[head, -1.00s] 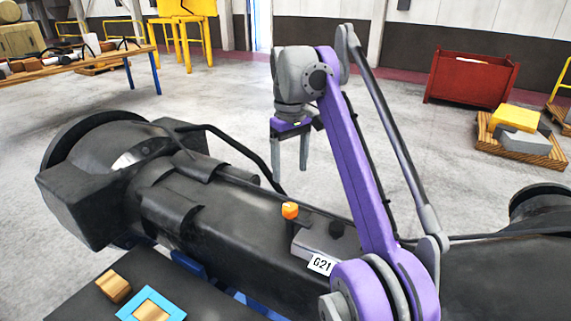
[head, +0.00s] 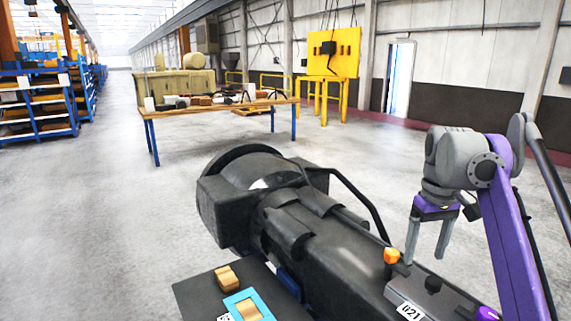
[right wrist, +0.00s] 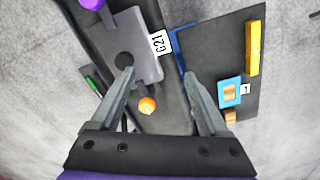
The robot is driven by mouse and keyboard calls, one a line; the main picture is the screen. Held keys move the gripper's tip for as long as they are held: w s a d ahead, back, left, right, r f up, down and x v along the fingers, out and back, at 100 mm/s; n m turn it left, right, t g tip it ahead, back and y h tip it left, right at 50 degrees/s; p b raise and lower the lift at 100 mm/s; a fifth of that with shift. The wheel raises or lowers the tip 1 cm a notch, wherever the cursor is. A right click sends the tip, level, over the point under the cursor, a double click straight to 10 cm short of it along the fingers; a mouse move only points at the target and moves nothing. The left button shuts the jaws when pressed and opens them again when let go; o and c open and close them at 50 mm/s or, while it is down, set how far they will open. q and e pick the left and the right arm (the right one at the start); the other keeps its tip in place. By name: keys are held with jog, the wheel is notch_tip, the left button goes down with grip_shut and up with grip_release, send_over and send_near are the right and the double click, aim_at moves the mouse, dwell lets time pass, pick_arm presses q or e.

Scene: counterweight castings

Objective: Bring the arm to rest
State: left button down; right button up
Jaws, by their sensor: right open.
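My right gripper (head: 424,257) is open and empty, its fingers pointing down, on the purple and grey arm at the right of the head view. It is above the long black machine body, just right of the orange knob (head: 391,256). In the right wrist view the two fingers of my gripper (right wrist: 159,73) are spread wide with nothing between them. The orange knob (right wrist: 147,105) shows there between the fingers but lower down. The grey block labelled G21 (right wrist: 145,62) lies beyond it. My left gripper is not in view.
A dark board (head: 196,293) at the bottom carries a blue frame (head: 262,303) and a wooden block (head: 227,278). A yellow bar (right wrist: 253,48) lies on the board in the wrist view. A workbench (head: 215,109) and shelves (head: 35,107) stand behind. The floor left is clear.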

jog(key=s+a+f+t, duration=0.3)
jog(key=s+a+f, duration=0.2)
jog(key=s+f, duration=0.5)
jog(key=s+a+f+m+t, duration=0.1)
jog(key=s+a+f+t, duration=0.2)
jog(key=f, duration=1.5)
jog(key=s+a, duration=0.3)
jog(key=s, duration=0.4)
jog(key=shift+s+m, duration=0.3)
jog(key=shift+s, duration=0.1)
jog(key=shift+f, duration=0.1)
